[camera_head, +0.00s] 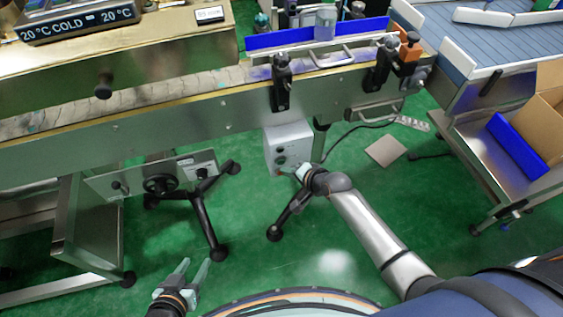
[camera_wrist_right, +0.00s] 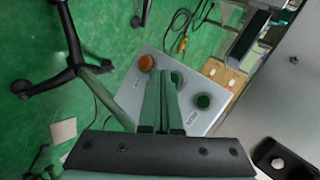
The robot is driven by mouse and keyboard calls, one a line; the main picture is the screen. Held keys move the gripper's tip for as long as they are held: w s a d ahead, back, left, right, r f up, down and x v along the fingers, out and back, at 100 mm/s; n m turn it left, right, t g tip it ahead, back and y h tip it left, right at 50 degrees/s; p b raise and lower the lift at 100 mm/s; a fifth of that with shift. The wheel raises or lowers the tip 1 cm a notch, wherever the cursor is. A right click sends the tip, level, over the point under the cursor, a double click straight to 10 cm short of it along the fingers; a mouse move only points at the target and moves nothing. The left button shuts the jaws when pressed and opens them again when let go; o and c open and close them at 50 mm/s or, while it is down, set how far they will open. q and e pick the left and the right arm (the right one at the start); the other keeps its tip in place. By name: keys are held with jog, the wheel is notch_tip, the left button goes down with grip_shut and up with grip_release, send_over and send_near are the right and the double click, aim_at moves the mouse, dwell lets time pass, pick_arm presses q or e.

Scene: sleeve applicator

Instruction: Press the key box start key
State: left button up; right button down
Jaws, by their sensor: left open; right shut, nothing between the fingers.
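The key box (camera_head: 287,147) is a small grey box on the side of the conveyor, with dark round keys on its front. In the right wrist view its pale panel (camera_wrist_right: 140,97) carries an orange-red button (camera_wrist_right: 146,63) and two dark green round keys, one in the middle (camera_wrist_right: 177,79) and one to the right (camera_wrist_right: 203,101). I cannot read its label clearly. My right gripper (camera_head: 300,170) is shut and empty at the box's lower front; its fingertips (camera_wrist_right: 162,80) overlap the panel by the middle key. I cannot tell whether they touch. My left gripper (camera_head: 193,267) is open and empty above the floor.
The conveyor (camera_head: 200,115) runs across above the box. Black stand legs (camera_head: 208,220) reach the floor to the left. A handwheel (camera_head: 160,184) is under the conveyor. A cable (camera_head: 350,132) and a flat plate (camera_head: 385,150) lie on the right. The green floor in front is clear.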

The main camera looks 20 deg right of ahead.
jog(key=shift+w, duration=0.1)
jog(key=shift+w, duration=0.35)
